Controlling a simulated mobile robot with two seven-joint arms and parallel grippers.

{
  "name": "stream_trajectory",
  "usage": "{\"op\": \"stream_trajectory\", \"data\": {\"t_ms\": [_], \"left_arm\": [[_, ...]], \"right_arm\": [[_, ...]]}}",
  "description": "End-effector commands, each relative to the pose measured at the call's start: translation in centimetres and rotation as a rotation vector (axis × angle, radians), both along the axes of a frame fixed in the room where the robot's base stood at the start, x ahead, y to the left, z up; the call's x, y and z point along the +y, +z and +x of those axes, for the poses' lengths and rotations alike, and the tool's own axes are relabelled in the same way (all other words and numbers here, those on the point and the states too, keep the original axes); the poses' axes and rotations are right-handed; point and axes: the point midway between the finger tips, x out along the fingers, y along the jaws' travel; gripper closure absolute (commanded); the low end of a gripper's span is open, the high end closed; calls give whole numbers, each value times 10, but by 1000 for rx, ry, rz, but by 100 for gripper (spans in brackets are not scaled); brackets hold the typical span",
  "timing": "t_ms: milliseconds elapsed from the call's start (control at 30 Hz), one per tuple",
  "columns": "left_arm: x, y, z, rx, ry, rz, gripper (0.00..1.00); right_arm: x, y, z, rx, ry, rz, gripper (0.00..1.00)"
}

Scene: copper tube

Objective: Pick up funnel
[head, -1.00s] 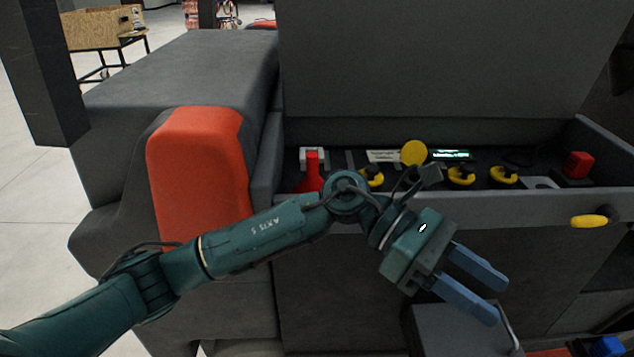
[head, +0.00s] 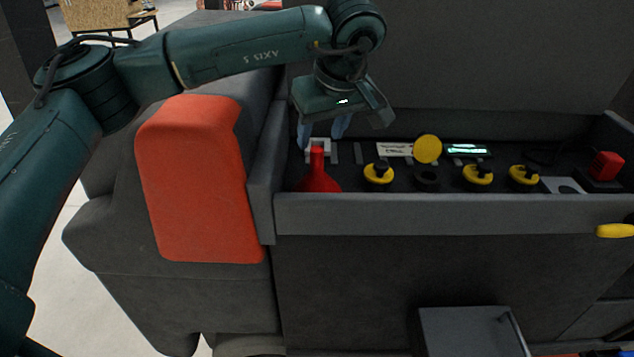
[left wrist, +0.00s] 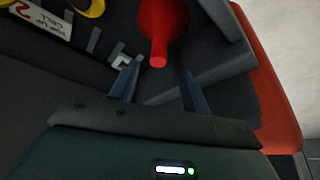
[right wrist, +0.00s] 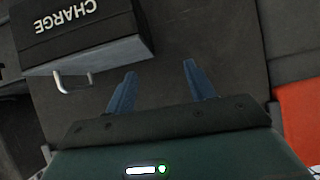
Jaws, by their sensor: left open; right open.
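The red funnel (head: 318,178) stands in the left end of the dark tray on the machine, its wide part down and its narrow stem up. In the left wrist view the funnel (left wrist: 165,22) shows with its stem end facing the camera, between and beyond the fingertips. My left gripper (head: 322,140) is open above and behind the funnel, fingers pointing down, with nothing between them. Its blue fingers also show in the left wrist view (left wrist: 160,75). My right gripper (right wrist: 157,72) is open and empty, seen only in the right wrist view, near a dark box marked CHARGE (right wrist: 80,25).
The tray's front wall (head: 440,214) and its left wall stand close to the funnel. Right of it are several yellow-and-black knobs (head: 378,174), a yellow disc (head: 428,149) and a red block (head: 606,165). An orange-red padded block (head: 195,180) is at the left.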

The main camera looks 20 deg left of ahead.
Motion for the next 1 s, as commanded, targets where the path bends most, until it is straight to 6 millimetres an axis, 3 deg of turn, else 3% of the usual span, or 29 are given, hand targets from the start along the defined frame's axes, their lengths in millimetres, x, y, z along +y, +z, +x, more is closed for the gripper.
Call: {"op": "stream_trajectory", "data": {"t_ms": [600, 900, 1000], "left_arm": [[19, -65, 22, 2, 0, -3, 53], [20, -71, 23, 1, -1, -3, 53], [20, -70, 23, 1, -1, -3, 61]], "right_arm": [[-6, 4, -1, 30, -26, -7, 46], [-8, -2, -2, 40, -30, -14, 46], [-8, -2, -2, 40, -30, -14, 46]]}}
